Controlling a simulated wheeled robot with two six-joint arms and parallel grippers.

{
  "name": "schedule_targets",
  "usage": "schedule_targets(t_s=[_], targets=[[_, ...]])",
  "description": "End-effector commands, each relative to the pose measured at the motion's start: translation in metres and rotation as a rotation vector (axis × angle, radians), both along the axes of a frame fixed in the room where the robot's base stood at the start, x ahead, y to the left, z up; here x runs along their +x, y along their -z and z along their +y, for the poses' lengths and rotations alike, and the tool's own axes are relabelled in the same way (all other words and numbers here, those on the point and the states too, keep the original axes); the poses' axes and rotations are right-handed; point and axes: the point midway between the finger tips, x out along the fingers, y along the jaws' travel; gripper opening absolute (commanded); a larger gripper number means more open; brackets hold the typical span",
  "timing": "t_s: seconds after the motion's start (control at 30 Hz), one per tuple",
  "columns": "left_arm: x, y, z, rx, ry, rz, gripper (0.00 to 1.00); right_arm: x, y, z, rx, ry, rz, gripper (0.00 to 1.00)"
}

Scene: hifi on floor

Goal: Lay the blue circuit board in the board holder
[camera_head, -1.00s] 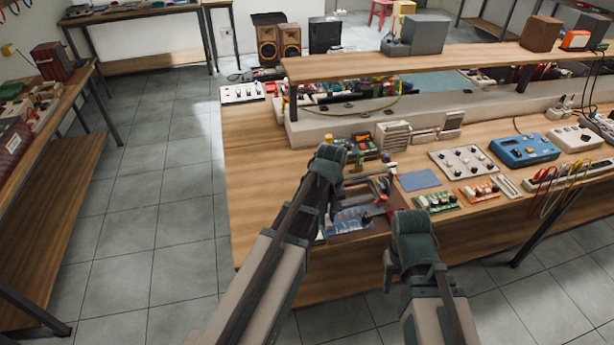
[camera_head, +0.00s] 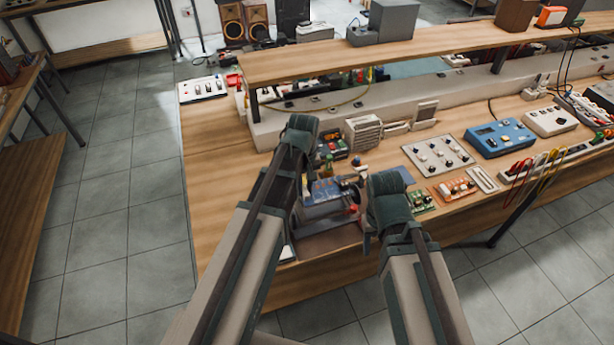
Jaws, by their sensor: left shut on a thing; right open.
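The blue circuit board (camera_head: 325,189) is in my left gripper (camera_head: 312,186), near the front edge of the bench. The fingers are largely hidden behind the wrist. The board appears over a grey frame with red parts, which looks like the board holder (camera_head: 323,209). I cannot tell whether the board touches it or is just above it. My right gripper (camera_head: 364,205) is open and empty, just right of the board and holder, with its fingers partly hidden by its own wrist.
A bare brown mat (camera_head: 330,241) lies in front of the holder. A green board (camera_head: 422,201), an orange board (camera_head: 455,189) and a knobbed panel (camera_head: 440,155) lie to the right. A raised shelf (camera_head: 420,46) runs behind.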

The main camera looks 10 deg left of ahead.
Motion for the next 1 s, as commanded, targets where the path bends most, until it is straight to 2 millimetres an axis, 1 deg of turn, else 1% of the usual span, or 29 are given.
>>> schedule_targets(t_s=[0.17,0.37,0.8,1.0], targets=[[0.0,0.003,0.0,0.0,0.0,0.0,0.0,0.0,0.003,0.0,0.0,0.0,0.0,0.5],[0.0,0.012,0.0,0.0,0.0,0.0,0.0,0.0,0.012,0.0,0.0,0.0,0.0,0.5],[0.0,0.044,0.0,0.0,0.0,0.0,0.0,0.0,0.044,0.0,0.0,0.001,0.0,0.5],[0.0,0.054,0.0,0.0,0.0,0.0,0.0,0.0,0.054,0.0,0.0,0.002,0.0,0.5]])
